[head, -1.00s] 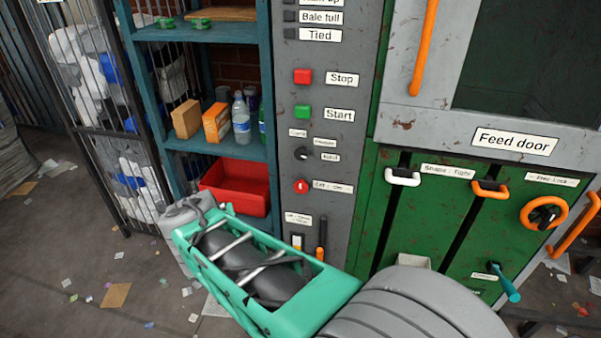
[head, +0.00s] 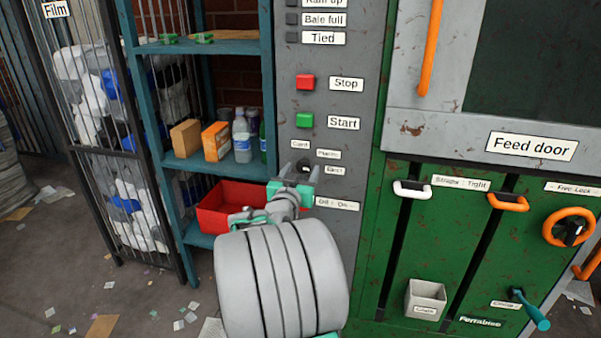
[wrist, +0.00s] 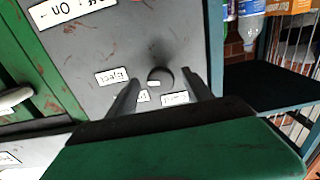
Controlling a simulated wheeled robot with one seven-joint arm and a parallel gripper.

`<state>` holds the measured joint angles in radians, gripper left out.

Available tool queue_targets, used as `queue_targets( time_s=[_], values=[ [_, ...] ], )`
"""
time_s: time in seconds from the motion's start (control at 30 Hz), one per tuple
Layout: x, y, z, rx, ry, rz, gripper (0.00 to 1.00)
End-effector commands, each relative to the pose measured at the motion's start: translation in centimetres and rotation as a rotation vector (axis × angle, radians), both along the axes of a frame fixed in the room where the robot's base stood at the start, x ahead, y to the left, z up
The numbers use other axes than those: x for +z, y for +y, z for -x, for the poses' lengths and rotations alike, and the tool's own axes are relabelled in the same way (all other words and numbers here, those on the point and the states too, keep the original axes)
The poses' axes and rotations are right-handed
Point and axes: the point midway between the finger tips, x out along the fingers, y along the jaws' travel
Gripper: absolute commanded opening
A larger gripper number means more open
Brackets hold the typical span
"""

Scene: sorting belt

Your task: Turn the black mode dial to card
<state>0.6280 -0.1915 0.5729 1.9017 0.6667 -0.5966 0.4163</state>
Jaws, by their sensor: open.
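The black mode dial (wrist: 160,75) is on the grey control panel, with the card label (head: 300,144), plastic label (head: 328,154) and eject label (head: 335,169) around it. In the wrist view, which is upside down, my gripper (wrist: 161,77) is open, with one finger on each side of the dial. I cannot tell whether the fingers touch it. A small light mark shows at the dial's lower left there; its exact setting is unclear.
The red stop button (head: 305,82) and green start button (head: 305,120) are above the dial. An off/on label (head: 337,203) is below. A blue shelf (head: 215,162) with bottles and a red bin (head: 225,205) stands left. Green feed-door machinery is on the right.

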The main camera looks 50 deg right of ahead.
Motion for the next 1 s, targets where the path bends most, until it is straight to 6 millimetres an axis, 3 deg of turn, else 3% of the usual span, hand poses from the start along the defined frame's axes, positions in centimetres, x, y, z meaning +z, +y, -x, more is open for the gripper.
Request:
queue_targets(
  time_s=[0.17, 0.87, 1.0],
  values=[
    [0.01, 0.04, -0.02, 0.0, 0.0, 0.0, 0.58],
    [-0.01, 0.06, 0.03, 0.0, 0.001, -0.001, 0.01],
    [-0.01, 0.2, 0.04, -0.001, 0.002, 0.0, 0.0]
  ],
)
